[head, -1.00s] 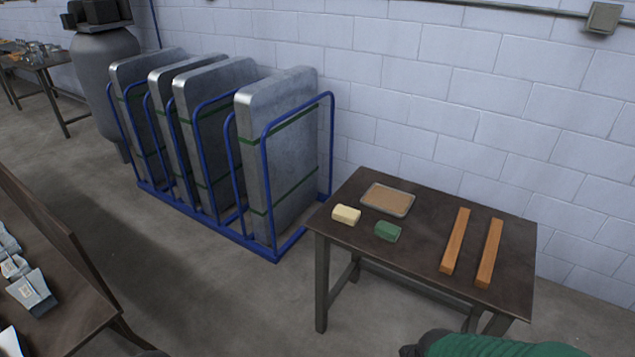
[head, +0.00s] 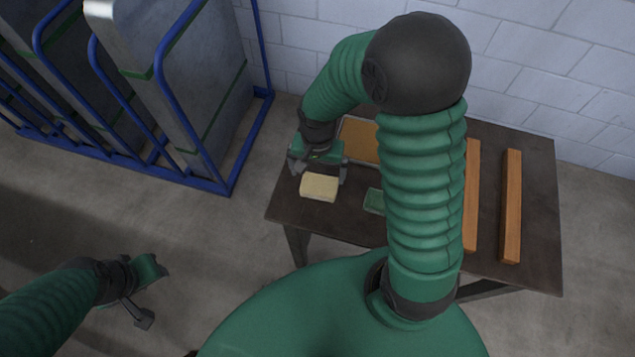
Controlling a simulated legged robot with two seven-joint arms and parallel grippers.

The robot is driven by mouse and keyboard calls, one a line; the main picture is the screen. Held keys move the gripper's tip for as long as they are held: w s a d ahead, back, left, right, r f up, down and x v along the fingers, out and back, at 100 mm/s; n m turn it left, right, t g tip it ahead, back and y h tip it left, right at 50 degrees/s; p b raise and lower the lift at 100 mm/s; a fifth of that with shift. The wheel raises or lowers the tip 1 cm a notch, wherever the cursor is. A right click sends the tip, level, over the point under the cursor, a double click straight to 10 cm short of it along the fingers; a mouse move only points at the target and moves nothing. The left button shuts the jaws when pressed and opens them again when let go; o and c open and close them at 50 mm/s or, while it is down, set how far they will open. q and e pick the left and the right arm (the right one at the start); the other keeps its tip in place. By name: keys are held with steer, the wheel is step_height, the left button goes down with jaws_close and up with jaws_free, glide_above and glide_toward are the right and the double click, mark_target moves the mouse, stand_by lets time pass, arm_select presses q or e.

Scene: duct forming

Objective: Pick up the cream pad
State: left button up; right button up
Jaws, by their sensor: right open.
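The cream pad (head: 319,187) is a small pale block lying on the left part of the dark table (head: 330,224). My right gripper (head: 317,176) is above the pad's far edge, pointing down, with its fingers apart towards the pad's left and right sides. Whether a finger touches the pad cannot be told. My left gripper (head: 153,294) hangs over the floor at the lower left, away from the table. Its fingers look spread apart with nothing between them.
A green pad (head: 374,201) lies right of the cream pad, partly hidden by my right arm. A tray (head: 359,138) with a brown surface lies behind. Two wooden bars (head: 511,205) lie at the right. A blue rack (head: 217,187) with metal ducts stands left of the table.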

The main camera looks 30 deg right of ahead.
mark_target(319, 184)
steer(key=shift+s+a+f, duration=0.1)
steer(key=shift+s+f, duration=0.2)
steer(key=shift+f, duration=0.05)
steer(key=f, duration=0.1)
steer(key=s+f, duration=0.1)
steer(key=shift+a+f, duration=0.2)
steer(key=shift+f, duration=0.15)
steer(key=shift+w+f, duration=0.15)
steer(key=shift+f, duration=0.35)
steer(key=shift+w+f, duration=0.15)
steer(key=shift+f, duration=0.35)
steer(key=shift+w+d, duration=0.1)
steer(key=shift+d, duration=0.1)
steer(key=shift+c, duration=2.2)
steer(key=c, duration=0.7)
arm_select(q)
steer(key=shift+s+a+f, duration=0.1)
steer(key=shift+s+a, duration=0.15)
steer(key=shift+s, duration=0.3)
arm_select(e)
steer(key=shift+o, duration=0.2)
steer(key=shift+r, duration=0.15)
